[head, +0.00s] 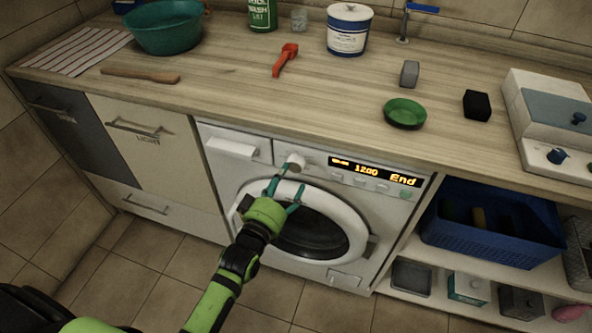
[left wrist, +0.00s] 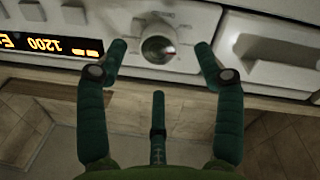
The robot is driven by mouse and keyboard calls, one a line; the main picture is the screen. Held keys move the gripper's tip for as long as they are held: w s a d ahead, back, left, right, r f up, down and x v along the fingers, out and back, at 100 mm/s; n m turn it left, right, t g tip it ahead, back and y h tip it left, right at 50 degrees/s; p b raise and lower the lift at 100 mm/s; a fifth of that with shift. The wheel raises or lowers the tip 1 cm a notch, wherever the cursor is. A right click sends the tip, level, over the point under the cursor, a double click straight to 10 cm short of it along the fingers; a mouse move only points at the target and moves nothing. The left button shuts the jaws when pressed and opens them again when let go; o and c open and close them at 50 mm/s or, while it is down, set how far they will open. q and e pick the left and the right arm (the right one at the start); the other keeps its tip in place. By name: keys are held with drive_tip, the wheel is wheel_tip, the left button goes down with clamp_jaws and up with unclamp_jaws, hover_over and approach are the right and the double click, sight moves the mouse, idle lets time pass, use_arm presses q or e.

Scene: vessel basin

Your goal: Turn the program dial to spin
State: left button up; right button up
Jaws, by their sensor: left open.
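The program dial (head: 295,162) is a round pale knob on the white washing machine's (head: 232,184) control panel, left of the lit display (head: 374,171). The display reads "1200" and "End". In the left wrist view the dial (left wrist: 158,49) appears between and just beyond the fingertips, with the picture upside down. My left gripper (head: 286,188) is open and empty in front of the panel, its teal fingers just below the dial. In the left wrist view the gripper (left wrist: 160,50) has its fingers spread on both sides of the dial, apart from it. My right gripper is out of view.
The wooden worktop (head: 225,75) above holds a teal bowl (head: 165,28), a red tool (head: 286,59), a white-and-blue tub (head: 348,30) and a green dish (head: 405,113). The detergent drawer (head: 230,148) is left of the dial. A blue crate (head: 490,222) stands right of the machine.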

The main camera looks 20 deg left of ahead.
sight(295, 169)
use_arm(q)
drive_tip(key=w, duration=0.2)
drive_tip(key=shift+w+d, duration=0.25)
drive_tip(key=shift+w, duration=0.1)
drive_tip(key=shift+w+d, duration=0.1)
drive_tip(key=shift+w, duration=0.4)
drive_tip(key=c, duration=1.1)
drive_tip(key=shift+f, duration=0.1)
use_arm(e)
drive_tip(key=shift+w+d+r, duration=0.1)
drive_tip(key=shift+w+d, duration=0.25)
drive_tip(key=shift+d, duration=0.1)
use_arm(q)
drive_tip(key=shift+f, duration=0.1)
drive_tip(key=shift+s+m+p, duration=0.1)
drive_tip(key=shift+m+p, duration=0.2)
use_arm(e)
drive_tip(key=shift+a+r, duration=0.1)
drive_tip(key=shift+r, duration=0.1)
